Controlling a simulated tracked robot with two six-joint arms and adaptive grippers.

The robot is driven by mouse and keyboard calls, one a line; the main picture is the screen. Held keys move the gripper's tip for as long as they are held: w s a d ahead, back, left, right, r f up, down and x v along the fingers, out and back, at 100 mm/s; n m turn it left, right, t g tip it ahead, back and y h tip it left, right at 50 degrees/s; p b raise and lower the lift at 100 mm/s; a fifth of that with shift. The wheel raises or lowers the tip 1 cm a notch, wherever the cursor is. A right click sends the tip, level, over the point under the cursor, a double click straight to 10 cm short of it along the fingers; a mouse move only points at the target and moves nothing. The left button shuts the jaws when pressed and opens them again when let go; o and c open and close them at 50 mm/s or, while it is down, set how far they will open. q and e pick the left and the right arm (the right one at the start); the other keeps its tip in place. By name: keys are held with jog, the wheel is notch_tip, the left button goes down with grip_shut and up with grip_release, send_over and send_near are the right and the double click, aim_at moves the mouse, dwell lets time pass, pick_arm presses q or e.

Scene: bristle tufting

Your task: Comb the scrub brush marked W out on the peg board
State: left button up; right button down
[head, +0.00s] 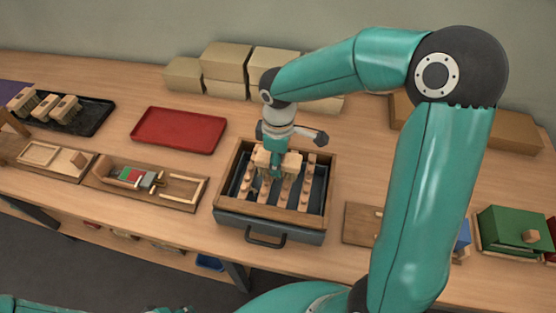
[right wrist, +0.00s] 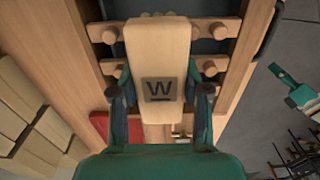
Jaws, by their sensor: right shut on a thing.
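The scrub brush marked W (right wrist: 158,50) is a pale wooden block with a dark W on its back. My right gripper (right wrist: 160,92) is shut on its sides. In the head view the brush (head: 289,161) is over the peg board (head: 223,193), a wooden-framed tray with rows of wooden pegs and dark gaps. The bristles are mostly hidden, so I cannot tell how deep they sit among the pegs. Small teal parts of my left arm (head: 22,304) show at the bottom left edge, and its jaw state is unclear.
Other brushes (head: 45,107) lie on a black tray (head: 98,112) at the far left. A red tray (head: 180,130) lies empty behind. Wooden fixtures (head: 140,185) flank the peg board on the left. Cardboard boxes (head: 225,62) line the back. A green box (head: 512,230) stands at the right.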

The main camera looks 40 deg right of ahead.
jog(key=shift+w+d+f+p, duration=0.3)
jog(key=shift+w+d+f, duration=0.2)
jog(key=shift+d, duration=0.25)
jog(key=shift+s+a+b, duration=0.35)
jog(key=shift+s+a, duration=0.3)
jog(key=shift+a, duration=0.1)
jog(key=shift+s+a+b, duration=0.45)
jog(key=shift+a+b, duration=0.05)
jog(key=shift+a, duration=0.1)
jog(key=shift+w+d+f+p, duration=0.15)
jog(key=shift+w+d+p, duration=0.05)
jog(key=shift+w+d, duration=0.5)
jog(key=shift+w+d+f+p, duration=0.2)
jog(key=shift+w+d, duration=0.4)
jog(key=shift+d, duration=0.2)
pick_arm(q)
jog(key=shift+r+p, duration=2.2)
jog(key=shift+p, duration=0.45)
pick_arm(e)
notch_tip(320, 180, up, 6)
jog(key=shift+w+d+r, duration=0.25)
jog(key=shift+w+d, duration=0.15)
jog(key=shift+d, duration=0.05)
